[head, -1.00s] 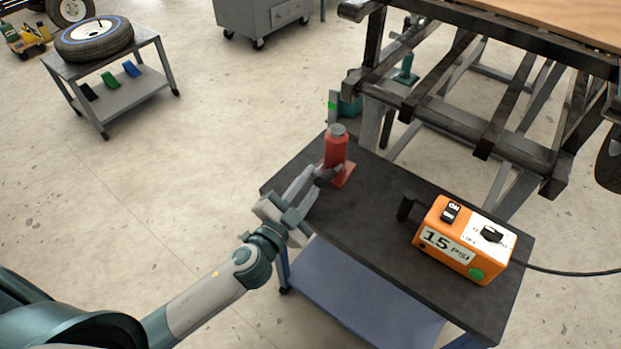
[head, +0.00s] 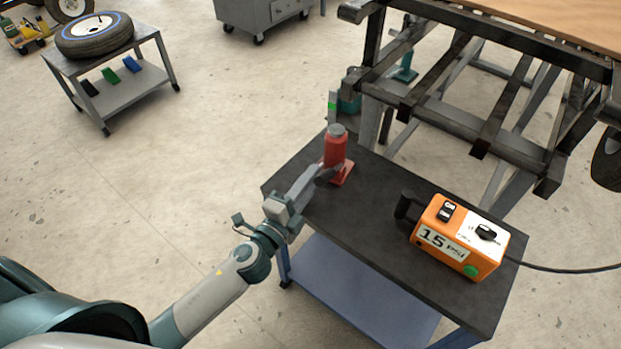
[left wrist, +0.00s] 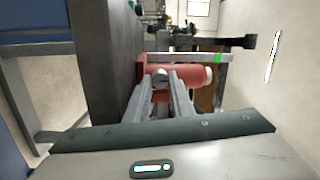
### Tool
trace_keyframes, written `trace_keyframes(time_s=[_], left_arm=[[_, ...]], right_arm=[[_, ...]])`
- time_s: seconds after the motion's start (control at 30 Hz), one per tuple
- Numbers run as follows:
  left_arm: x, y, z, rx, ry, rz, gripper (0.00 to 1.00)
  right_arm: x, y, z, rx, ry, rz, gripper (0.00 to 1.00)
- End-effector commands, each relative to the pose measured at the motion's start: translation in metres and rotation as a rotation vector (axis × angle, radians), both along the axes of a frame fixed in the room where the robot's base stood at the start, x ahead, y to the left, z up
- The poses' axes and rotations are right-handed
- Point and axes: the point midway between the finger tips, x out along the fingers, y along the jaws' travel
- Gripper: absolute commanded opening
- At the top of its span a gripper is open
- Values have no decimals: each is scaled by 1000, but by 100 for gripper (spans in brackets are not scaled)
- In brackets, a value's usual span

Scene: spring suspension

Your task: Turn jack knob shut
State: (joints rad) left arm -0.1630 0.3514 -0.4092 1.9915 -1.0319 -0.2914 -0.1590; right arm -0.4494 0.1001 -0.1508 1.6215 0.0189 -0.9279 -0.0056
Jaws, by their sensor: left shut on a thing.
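A red bottle jack (head: 335,149) with a grey top stands upright on the dark top of a small cart (head: 400,215), near its far left corner. My left gripper (head: 322,177) is at the low front side of the jack. In the left wrist view the jack (left wrist: 190,77) lies sideways in the picture, and the round grey knob (left wrist: 160,77) sits between the tips of my left gripper (left wrist: 161,82). The fingers are shut on the knob. In the head view the fingers hide the knob. My right gripper is not in view.
An orange box (head: 459,236) marked 15 PSI, with a cable, stands on the cart's right part. A dark metal frame (head: 480,130) stands close behind the cart. A tyre (head: 94,36) lies on another cart at the upper left. Open floor lies between.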

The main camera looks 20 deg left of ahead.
Motion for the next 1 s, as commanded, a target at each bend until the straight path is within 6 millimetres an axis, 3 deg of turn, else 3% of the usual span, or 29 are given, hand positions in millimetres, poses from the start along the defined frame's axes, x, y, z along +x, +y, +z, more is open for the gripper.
trace_keyframes(time_s=[0.4, 0.43, 0.5, 1.0], left_arm=[[0, -1, 0, 9, -2, -2, 0], [0, -1, 0, 8, -2, -2, 28], [0, -1, 0, 8, -2, -1, 40], [-1, -1, -4, 7, 4, -1, 40]], right_arm=[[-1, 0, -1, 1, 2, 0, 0], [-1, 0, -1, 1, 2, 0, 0], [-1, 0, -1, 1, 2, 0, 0], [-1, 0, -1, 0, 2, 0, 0]])
